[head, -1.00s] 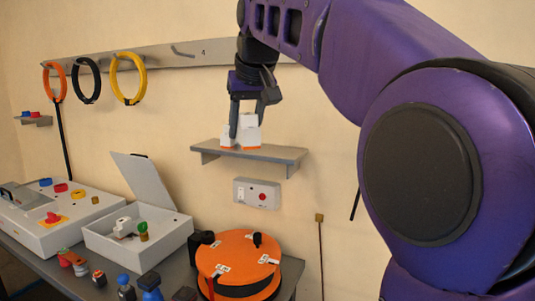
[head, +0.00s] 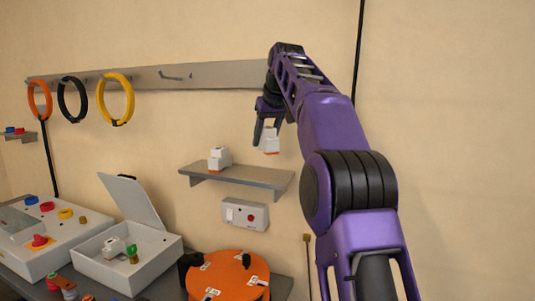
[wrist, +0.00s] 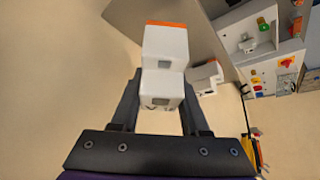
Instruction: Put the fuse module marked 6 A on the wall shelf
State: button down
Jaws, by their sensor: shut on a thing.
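My gripper (head: 270,128) is shut on a white fuse module (head: 269,142) with an orange base. It holds this module above the right part of the wall shelf (head: 255,178), with a gap below it in the head view. The held module (wrist: 165,48) also shows between the fingers in the wrist view. A second white module (head: 219,160) stands upright on the left part of the shelf, and it shows beside the held one in the wrist view (wrist: 206,78). I cannot read the rating on either module.
Below the shelf is a grey wall box (head: 244,216) with a red button. An orange drum (head: 228,272) and an open white case (head: 128,262) stand on the bench. A rail (head: 205,76) with hanging rings runs above. The shelf's middle and right are bare.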

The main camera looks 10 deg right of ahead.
jog(key=shift+w+d+f, duration=0.2)
jog(key=shift+w+d, duration=0.2)
jog(key=shift+w, duration=0.25)
jog(key=shift+s+f, duration=0.1)
jog(key=shift+f, duration=1.7)
jog(key=shift+w+d+f, duration=0.1)
jog(key=shift+w+f, duration=0.1)
jog(key=shift+f, duration=1.3)
jog(key=shift+f, duration=0.2)
jog(key=shift+c, duration=2)
grip_release()
jog(key=shift+r, duration=0.15)
